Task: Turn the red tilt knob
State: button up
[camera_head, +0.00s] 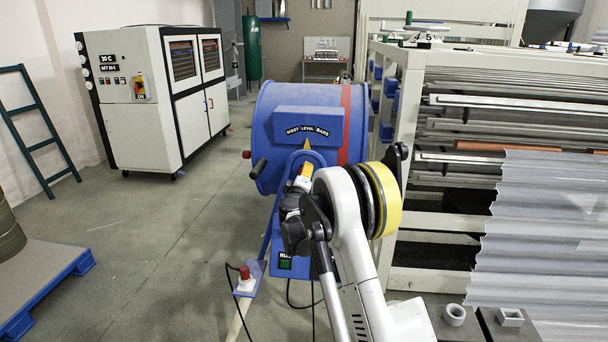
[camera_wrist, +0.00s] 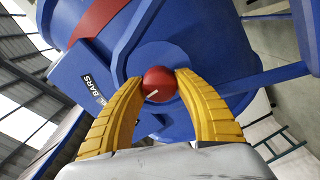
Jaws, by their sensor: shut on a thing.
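The red tilt knob (camera_wrist: 160,80) is a round knob with a short white line on its face, on the side of the blue drum machine. My gripper (camera_wrist: 160,86) has its two yellow fingers closed on the knob, one on each side, in the wrist view. In the head view my gripper (camera_head: 304,178) reaches the front of the blue drum (camera_head: 267,110), below its "SHEET LEVEL BARS" label. My arm and gripper hide the knob there.
A red button on a white box (camera_head: 245,279) and a black handle (camera_head: 258,168) are left of my gripper. A white frame with sheet racks (camera_head: 405,150) and corrugated sheet (camera_head: 540,230) stand right. A white cabinet (camera_head: 125,110) is back left. Floor between is clear.

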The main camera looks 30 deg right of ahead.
dwell(0.3)
jog(key=o, duration=1.2)
jog(key=v, duration=1.2)
